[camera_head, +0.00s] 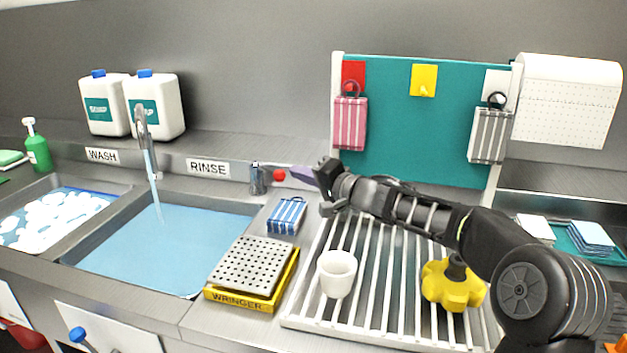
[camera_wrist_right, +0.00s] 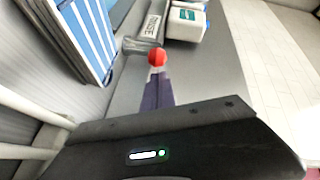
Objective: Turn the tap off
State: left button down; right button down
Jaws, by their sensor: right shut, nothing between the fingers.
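The chrome tap spout (camera_head: 143,122) stands behind the rinse sink, and a stream of water (camera_head: 154,185) runs from it into the blue water (camera_head: 170,245). The tap's chrome valve body (camera_head: 258,180) is on the counter right of the RINSE sign, with a red knob (camera_head: 279,175) pointing right. My right gripper (camera_head: 293,173) is shut and empty, its purple fingertips close to the red knob. The wrist view shows the red knob (camera_wrist_right: 157,57) right at the fingertips (camera_wrist_right: 157,76); I cannot tell whether they touch. My left gripper is out of view.
A drying rack (camera_head: 375,326) holds a white cup (camera_head: 337,273) and a yellow knobbed piece (camera_head: 454,286). A teal pegboard (camera_head: 420,140) stands behind my arm.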

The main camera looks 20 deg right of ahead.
jog(key=shift+w+a, duration=0.3)
jog(key=shift+w, duration=0.2)
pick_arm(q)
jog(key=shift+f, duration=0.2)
pick_arm(e)
jog(key=shift+s+a, duration=0.1)
